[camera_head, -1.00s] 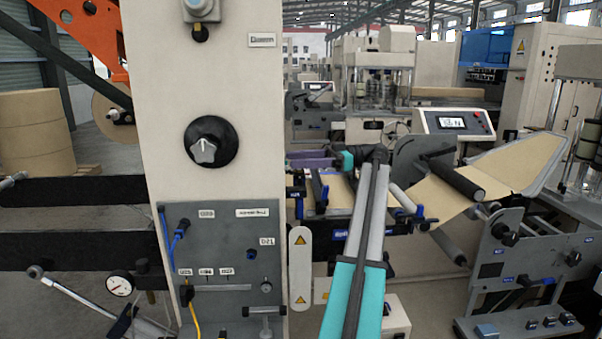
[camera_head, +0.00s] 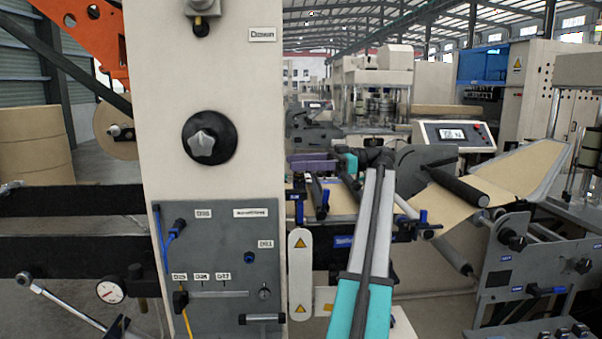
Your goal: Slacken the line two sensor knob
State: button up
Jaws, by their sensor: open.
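A large black round knob with a grey lobed grip (camera_head: 209,144) sits on the cream column (camera_head: 220,80). Below it, a grey panel (camera_head: 215,258) carries a small dark blue knob (camera_head: 249,257) under a small label. A small round fastener (camera_head: 264,293) sits at the right end of a slotted rail on the panel. The labels are too small to read surely, so I cannot tell which is the line two sensor knob. My teal and grey arm rises right of the panel to a black joint. I cannot make out my gripper's fingers.
Blue and yellow cables (camera_head: 172,240) hang at the panel's left side. A pressure gauge (camera_head: 110,290) and dark beams are further left. A white plate with warning triangles (camera_head: 301,272) stands between panel and arm. A web machine (camera_head: 490,200) fills the right.

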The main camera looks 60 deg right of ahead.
jog(key=shift+s+a+r+b, duration=0.1)
jog(key=shift+s+a+b, duration=0.5)
jog(key=shift+b, duration=0.55)
jog(key=shift+s+a+r+b, duration=0.1)
jog(key=shift+s+a+b, duration=0.3)
jog(key=shift+a+b, duration=0.55)
jog(key=shift+d, duration=0.2)
